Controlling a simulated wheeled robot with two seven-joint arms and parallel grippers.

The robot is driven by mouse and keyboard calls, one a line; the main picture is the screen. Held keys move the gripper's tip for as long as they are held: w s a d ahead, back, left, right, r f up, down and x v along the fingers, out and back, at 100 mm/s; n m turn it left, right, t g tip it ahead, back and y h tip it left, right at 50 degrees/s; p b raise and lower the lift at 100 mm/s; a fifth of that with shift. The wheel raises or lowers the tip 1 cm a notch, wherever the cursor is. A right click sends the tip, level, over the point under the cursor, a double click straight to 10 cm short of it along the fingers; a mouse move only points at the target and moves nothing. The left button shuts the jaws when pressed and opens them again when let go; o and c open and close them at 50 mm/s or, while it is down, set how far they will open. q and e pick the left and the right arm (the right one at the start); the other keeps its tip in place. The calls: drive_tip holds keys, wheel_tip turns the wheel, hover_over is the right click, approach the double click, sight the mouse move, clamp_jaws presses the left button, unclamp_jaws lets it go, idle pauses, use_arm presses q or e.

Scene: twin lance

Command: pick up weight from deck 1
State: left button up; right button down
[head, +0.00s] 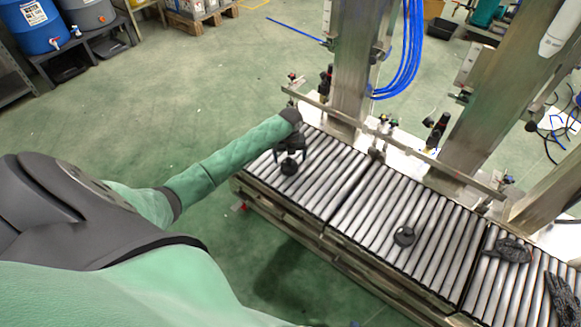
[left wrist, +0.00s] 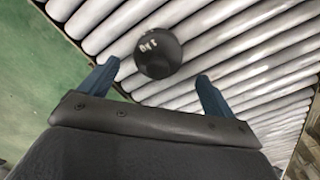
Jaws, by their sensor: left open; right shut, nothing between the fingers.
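A round black weight (head: 289,167) sits on the rollers of the left conveyor section (head: 325,185), near its front left end. It also shows in the left wrist view as a dark round knob (left wrist: 158,52) with pale markings on it. My left gripper (head: 290,153) is open above the weight. In the left wrist view its two blue fingers (left wrist: 158,74) stand apart on either side of the weight's lower edge, with gaps to both. My right gripper cannot be made out.
Dark crumpled items (head: 513,250) lie on the right conveyor section. A metal rail (head: 400,140) with fittings runs along the conveyor's back, with steel posts (head: 354,70) behind. The green floor (head: 180,90) to the left is mostly clear.

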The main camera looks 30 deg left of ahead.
sight(289, 158)
use_arm(q)
drive_tip(key=shift+a+f, duration=0.15)
drive_tip(key=shift+f, duration=1)
drive_tip(key=shift+a+f, duration=0.1)
drive_tip(key=shift+f, duration=1.05)
drive_tip(key=c, duration=1.6)
drive_tip(key=shift+r, duration=0.1)
drive_tip(key=shift+c, duration=1.2)
